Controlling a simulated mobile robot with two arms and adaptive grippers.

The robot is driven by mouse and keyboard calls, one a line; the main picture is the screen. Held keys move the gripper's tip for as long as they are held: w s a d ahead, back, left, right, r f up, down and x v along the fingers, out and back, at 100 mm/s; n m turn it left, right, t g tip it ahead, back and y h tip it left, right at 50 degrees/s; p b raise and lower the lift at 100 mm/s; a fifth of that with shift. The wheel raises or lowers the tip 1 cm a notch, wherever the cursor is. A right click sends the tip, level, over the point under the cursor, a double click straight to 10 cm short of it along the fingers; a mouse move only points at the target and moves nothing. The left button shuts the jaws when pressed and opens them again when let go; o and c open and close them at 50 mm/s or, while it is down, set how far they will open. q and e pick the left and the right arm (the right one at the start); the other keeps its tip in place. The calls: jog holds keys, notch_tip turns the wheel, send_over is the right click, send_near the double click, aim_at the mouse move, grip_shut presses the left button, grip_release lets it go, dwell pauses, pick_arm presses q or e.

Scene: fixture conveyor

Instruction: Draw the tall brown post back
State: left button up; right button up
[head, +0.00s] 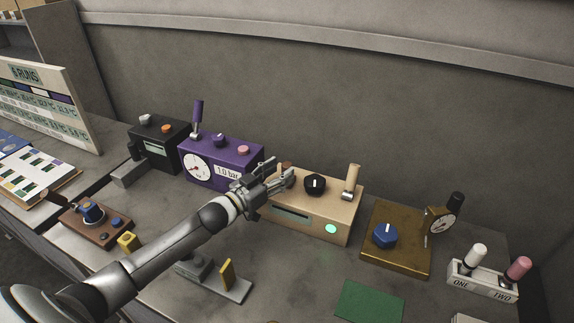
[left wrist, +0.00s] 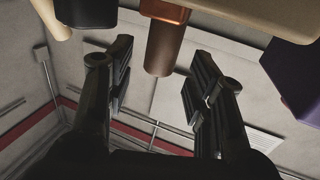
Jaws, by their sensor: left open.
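The brown post (left wrist: 161,48) stands on the beige box, which shows bare in the head view (head: 312,210). In the left wrist view the scene appears upside down and the post hangs from a reddish-brown base. In the head view only its brown top (head: 286,166) shows; my left gripper (head: 282,179) hides the rest. That gripper, also in the left wrist view (left wrist: 163,66), is open, with one finger on each side of the post and a visible gap on both sides. My right gripper is not in view.
The beige box also carries a black knob (head: 315,183) and a cream lever (head: 352,180). A purple box (head: 228,152) with a gauge and lever stands close left. A brown-gold box (head: 398,246) with a blue knob stands right.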

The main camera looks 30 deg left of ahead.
aim_at(283, 169)
pick_arm(q)
jog(key=shift+x, duration=1.85)
grip_shut()
